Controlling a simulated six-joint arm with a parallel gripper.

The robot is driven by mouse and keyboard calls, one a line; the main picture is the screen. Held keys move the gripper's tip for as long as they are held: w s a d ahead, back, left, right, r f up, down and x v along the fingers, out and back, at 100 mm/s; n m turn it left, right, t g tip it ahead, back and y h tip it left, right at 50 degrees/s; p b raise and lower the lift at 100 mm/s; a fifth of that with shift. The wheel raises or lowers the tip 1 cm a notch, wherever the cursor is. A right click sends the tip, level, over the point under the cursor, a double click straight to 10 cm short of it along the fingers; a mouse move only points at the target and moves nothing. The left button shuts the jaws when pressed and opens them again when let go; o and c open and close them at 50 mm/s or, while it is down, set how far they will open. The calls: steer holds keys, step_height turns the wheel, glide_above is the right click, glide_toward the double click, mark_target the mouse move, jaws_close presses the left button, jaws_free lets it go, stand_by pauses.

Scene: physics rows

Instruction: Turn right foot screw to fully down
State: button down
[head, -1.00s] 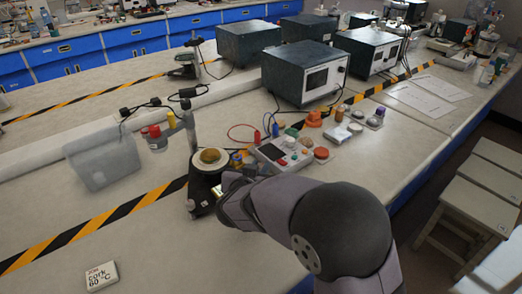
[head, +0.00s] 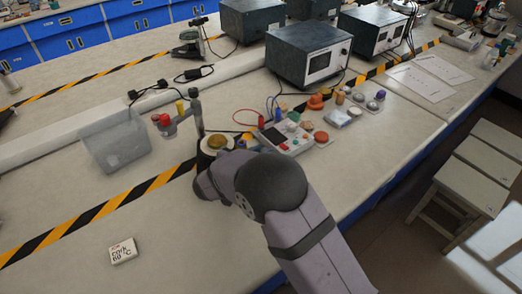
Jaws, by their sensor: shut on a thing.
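The instrument (head: 215,143) stands on the bench left of centre. It has a dark body, a pale rim and a round gold-brown top, with an upright post behind it. My arm comes in from the lower right, and its wrist end (head: 208,186) is low at the front of the instrument. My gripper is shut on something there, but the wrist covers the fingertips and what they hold. The right foot screw and the instrument's base are hidden behind my arm, so I cannot see how far down the screw is.
A control box (head: 283,137) with coloured knobs and leads stands close right of the instrument. A grey translucent bin (head: 115,150) is to the left. Dark metal boxes (head: 307,56) stand behind. The bench front left is mostly clear.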

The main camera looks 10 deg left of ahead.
steer(key=c, duration=1.6)
jaws_free()
steer(key=shift+a+r, duration=0.15)
steer(key=shift+s+a+r+p, duration=0.1)
steer(key=shift+s+p, duration=0.1)
steer(key=shift+p, duration=0.15)
steer(key=p+v, duration=0.4)
steer(key=v, duration=0.2)
steer(key=shift+s+r+p, duration=0.15)
steer(key=shift+s+p, duration=0.15)
steer(key=shift+s, duration=0.35)
